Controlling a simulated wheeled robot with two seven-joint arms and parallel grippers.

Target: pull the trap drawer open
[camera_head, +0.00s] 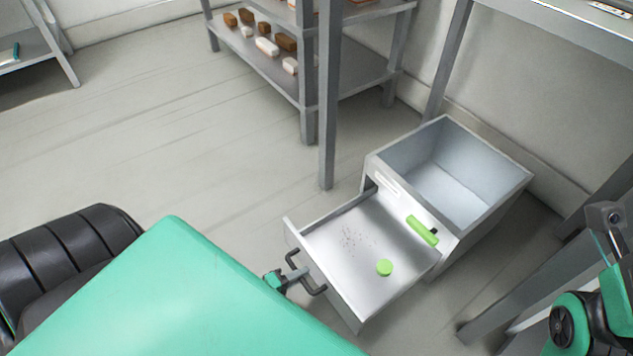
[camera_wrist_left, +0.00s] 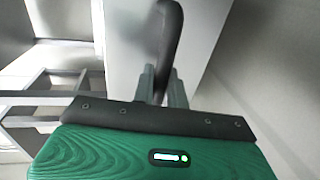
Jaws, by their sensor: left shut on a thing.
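The trap drawer (camera_head: 338,283) is pulled well out of the grey metal box (camera_head: 482,226) in the head view. Its black bar handle (camera_head: 313,287) is on the front panel. My left gripper (camera_head: 297,277) is shut on that handle; the wrist view also shows its fingers (camera_wrist_left: 162,88) around the dark handle (camera_wrist_left: 171,40).
The box has an open, empty-looking top. A grey shelf rack (camera_head: 273,72) with brown and white blocks stands behind, one post close to the box. A table (camera_head: 570,30) stands at the upper right. The floor (camera_head: 190,130) to the left is clear.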

